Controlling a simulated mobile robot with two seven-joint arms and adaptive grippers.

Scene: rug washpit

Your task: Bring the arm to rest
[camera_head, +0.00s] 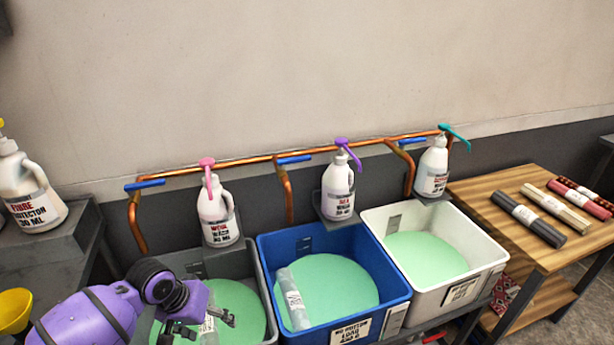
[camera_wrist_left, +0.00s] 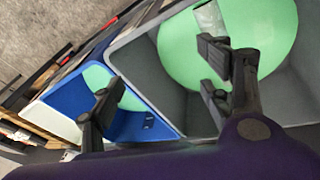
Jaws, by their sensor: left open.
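My left arm (camera_head: 85,318), purple with black joints, reaches in from the lower left. Its left gripper (camera_head: 205,324) is over the grey tub (camera_head: 262,275) of green liquid. In the left wrist view the two black fingers of the left gripper (camera_wrist_left: 160,88) stand apart with nothing between them. The grey tub (camera_wrist_left: 150,62) and the blue tub (camera_wrist_left: 62,95) show beyond the fingers. A pale, labelled roll lies in the grey tub, partly hidden by the gripper in the head view; it also shows in the wrist view (camera_wrist_left: 208,18). My right gripper is not in view.
A blue tub (camera_head: 398,292) with a labelled roll (camera_head: 292,300) and a white tub (camera_head: 487,252) stand to the right. Pump bottles (camera_head: 218,215) and copper pipe (camera_head: 250,161) line the wall. A wooden table (camera_head: 480,205) holds several rolls. A yellow funnel (camera_head: 14,308) is at left.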

